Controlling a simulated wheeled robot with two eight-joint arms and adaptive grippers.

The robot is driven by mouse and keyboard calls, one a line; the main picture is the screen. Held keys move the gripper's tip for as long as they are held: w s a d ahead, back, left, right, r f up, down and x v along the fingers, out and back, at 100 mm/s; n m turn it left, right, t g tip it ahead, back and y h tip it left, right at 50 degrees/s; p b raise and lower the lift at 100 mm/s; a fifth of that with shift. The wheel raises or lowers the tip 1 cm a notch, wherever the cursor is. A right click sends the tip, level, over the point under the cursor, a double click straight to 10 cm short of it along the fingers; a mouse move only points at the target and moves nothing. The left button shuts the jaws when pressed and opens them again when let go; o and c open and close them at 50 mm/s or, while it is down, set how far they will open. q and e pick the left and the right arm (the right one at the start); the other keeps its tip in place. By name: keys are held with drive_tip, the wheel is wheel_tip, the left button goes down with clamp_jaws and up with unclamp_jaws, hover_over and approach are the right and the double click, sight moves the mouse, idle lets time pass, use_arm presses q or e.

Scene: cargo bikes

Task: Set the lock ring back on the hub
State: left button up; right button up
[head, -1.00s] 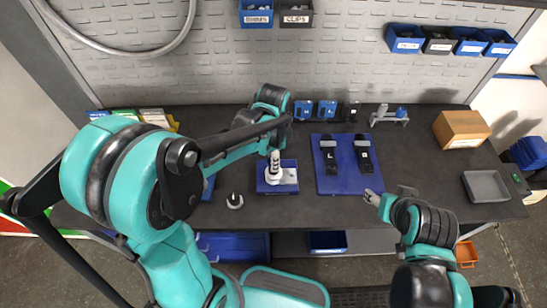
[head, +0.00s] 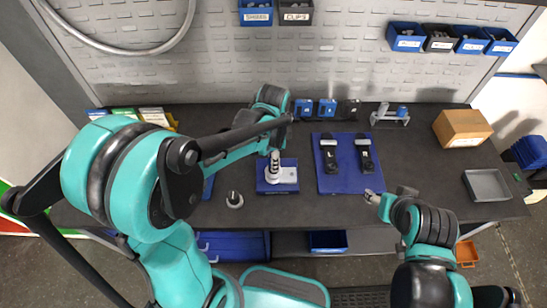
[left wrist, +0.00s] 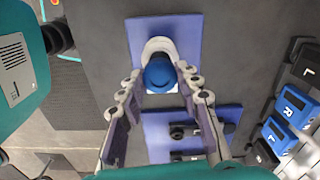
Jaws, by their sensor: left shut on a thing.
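My left gripper (head: 274,177) is low over a small blue plate (head: 290,163) on the bench. In the left wrist view its two fingers (left wrist: 159,76) stand on either side of a round blue part (left wrist: 159,75), which looks like the hub's top. A pale curved piece (left wrist: 158,45), seemingly the lock ring, shows around the blue part between the fingertips, and the gripper is shut on it. I cannot tell whether the ring is fully seated. A white block (head: 288,175) is on the plate. My right gripper (head: 371,197) hangs near the bench's front edge, too small to read.
A larger blue mat (head: 344,183) with two black pieces lies to the right.

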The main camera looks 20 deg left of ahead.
use_arm(q)
drive_tip(key=shift+f, duration=0.15)
drive_tip(key=o, duration=1)
wheel_tip(320, 180, up, 12)
drive_tip(key=shift+s, duration=0.15)
